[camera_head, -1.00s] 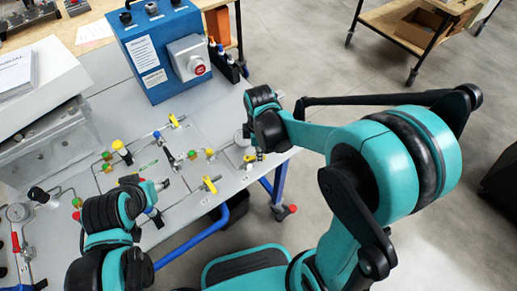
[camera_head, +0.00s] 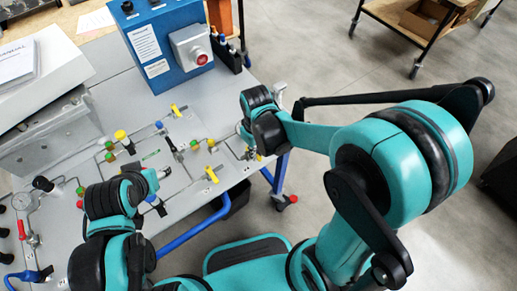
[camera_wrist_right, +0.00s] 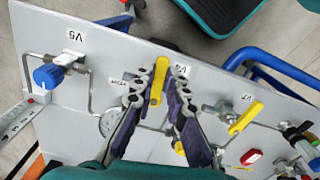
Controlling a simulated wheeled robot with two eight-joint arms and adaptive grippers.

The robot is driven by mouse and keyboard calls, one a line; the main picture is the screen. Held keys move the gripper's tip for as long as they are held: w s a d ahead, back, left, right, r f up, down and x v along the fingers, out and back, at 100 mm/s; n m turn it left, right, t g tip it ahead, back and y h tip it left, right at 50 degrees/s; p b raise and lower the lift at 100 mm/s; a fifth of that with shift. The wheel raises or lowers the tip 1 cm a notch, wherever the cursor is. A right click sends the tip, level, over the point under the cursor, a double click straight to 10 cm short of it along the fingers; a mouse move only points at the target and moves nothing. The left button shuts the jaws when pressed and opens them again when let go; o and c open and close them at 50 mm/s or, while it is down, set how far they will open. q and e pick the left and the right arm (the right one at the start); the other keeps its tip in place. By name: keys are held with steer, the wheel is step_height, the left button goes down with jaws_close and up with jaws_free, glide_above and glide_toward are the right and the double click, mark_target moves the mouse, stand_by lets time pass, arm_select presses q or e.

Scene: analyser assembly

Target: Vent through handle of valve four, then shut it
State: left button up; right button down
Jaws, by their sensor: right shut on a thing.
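In the right wrist view, a yellow lever handle (camera_wrist_right: 157,82) stands between the fingers of my right gripper (camera_wrist_right: 160,88). The fingers are shut on it, one on each side. A label just beside the right finger is partly hidden, and I read it as V4 with some doubt. The valve body under the handle is mostly hidden. In the head view, my right gripper (camera_head: 250,150) is at the panel's right end, its fingertips largely hidden by its own wrist. My left gripper (camera_head: 158,178) is low over the panel's near side; its jaws are too small to read.
A blue-knobbed valve (camera_wrist_right: 48,76) labelled V5 and another yellow handle (camera_wrist_right: 246,118) flank the held one. A round gauge (camera_wrist_right: 110,124) is close to the left finger. A blue box with a red button (camera_head: 202,60) stands at the back of the table.

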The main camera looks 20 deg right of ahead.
steer(key=shift+s+a+m, duration=0.1)
steer(key=shift+a+m, duration=0.15)
steer(key=shift+m, duration=0.45)
steer(key=c, duration=1.5)
jaws_free()
steer(key=shift+c, duration=0.2)
step_height(320, 180, up, 12)
